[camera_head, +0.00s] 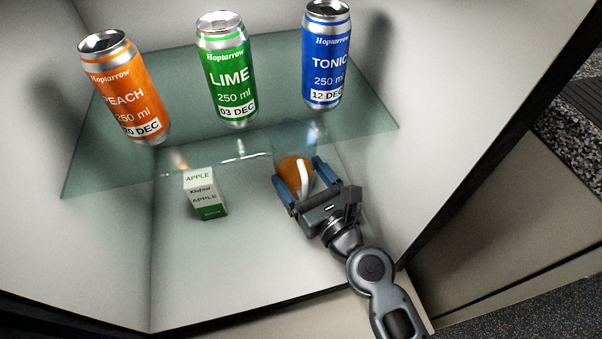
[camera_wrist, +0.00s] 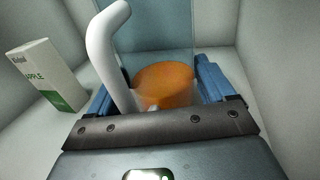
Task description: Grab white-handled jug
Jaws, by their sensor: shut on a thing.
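The jug (camera_head: 295,174) is clear, with orange content and a white handle, and stands under the glass shelf near the cabinet's right side. My gripper (camera_head: 294,178) is shut on it, with one blue finger on either side of its body. In the wrist view the white handle (camera_wrist: 108,55) rises in front of the orange content (camera_wrist: 165,85), and the blue fingers of my gripper (camera_wrist: 155,90) flank the jug. The handle faces my gripper. I cannot tell whether the jug's base touches the cabinet floor.
A small apple carton (camera_head: 205,194) stands left of the jug; it also shows in the wrist view (camera_wrist: 45,75). The glass shelf (camera_head: 180,165) above holds a peach can (camera_head: 125,88), a lime can (camera_head: 228,70) and a tonic can (camera_head: 326,55). Cabinet walls close in at the sides.

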